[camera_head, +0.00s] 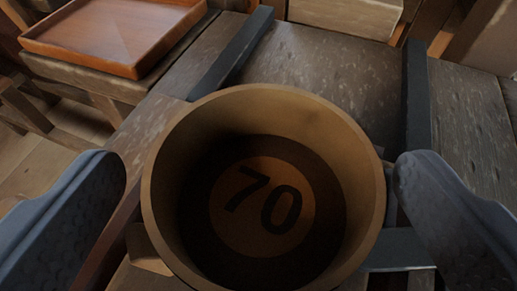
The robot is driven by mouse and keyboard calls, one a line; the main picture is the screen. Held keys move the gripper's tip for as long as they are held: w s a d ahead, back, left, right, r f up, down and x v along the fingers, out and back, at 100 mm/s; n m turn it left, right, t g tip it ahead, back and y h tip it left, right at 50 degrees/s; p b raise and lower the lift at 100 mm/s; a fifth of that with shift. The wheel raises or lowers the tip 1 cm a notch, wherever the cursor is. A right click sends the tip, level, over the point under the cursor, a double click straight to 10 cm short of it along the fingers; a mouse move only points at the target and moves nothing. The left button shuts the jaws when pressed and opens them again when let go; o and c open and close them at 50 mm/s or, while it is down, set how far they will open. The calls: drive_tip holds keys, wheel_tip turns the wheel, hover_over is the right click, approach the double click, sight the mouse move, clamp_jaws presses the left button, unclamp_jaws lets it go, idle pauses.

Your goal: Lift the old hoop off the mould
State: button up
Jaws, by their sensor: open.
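A round, tan wooden ring with a tall wall, which looks like the hoop (352,150), fills the middle of the view, seen from above. Deep inside it is a round face with a pale disc marked "70" in dark figures, perhaps the mould (262,240). I cannot tell whether the wall and this face are separate pieces. My gripper (260,168) is open, with one grey finger left of the ring and one right of it. Both fingers appear apart from the wall. The ring's outer foot is mostly hidden.
A reddish-brown wooden tray (112,62) rests on a wooden surface at upper left. Dark bars (232,55) cross the worn grey tabletop (330,62) behind the ring. A pale block (345,14) stands at the back. Bare tabletop shows behind and to the right.

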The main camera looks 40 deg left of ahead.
drive_tip(key=shift+x, duration=1.05)
drive_tip(key=c, duration=1)
drive_tip(key=shift+r, duration=0.1)
